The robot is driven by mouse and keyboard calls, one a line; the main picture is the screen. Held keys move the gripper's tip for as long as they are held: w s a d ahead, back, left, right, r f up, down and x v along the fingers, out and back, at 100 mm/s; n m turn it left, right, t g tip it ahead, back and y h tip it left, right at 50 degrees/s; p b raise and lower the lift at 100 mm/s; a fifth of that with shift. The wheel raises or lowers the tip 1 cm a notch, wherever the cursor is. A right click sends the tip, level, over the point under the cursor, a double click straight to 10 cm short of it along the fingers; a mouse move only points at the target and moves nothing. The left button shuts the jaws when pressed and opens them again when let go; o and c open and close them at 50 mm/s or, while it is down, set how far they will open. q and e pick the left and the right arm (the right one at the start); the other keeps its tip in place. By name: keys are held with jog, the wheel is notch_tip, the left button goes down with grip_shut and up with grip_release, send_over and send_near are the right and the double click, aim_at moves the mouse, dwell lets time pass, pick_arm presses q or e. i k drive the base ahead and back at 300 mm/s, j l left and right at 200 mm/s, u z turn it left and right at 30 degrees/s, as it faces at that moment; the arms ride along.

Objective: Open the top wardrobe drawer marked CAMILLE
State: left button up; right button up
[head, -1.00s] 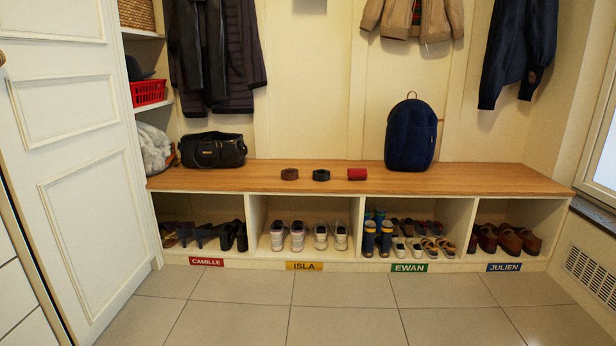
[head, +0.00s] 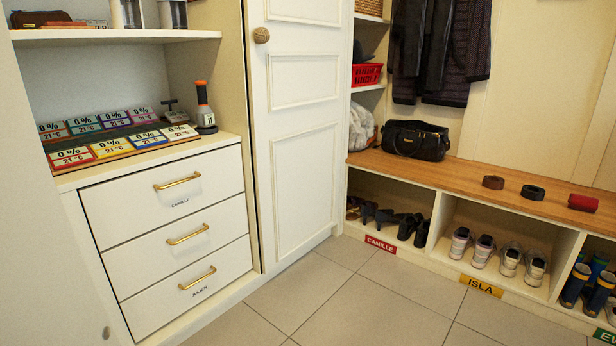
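The wardrobe's top drawer (head: 140,206) is white and shut, with a brass bar handle (head: 177,183) and a small CAMILLE label (head: 180,203) below the handle. It is the top one of a stack of three at the left in the head view. The middle drawer (head: 150,258) and the bottom drawer (head: 160,300), marked JULIEN, are also shut, each with a brass handle. Neither of my grippers shows in the view.
A counter above the drawers holds several coloured display cards (head: 110,125) and a dark bottle-like device (head: 205,110). A white panelled door (head: 298,150) stands right of the drawers. Tiled floor (head: 330,300) in front is clear. Shoe cubbies under a wooden bench (head: 455,172) stand right.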

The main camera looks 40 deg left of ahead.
aim_at(117, 210)
jog(key=u, duration=1.85)
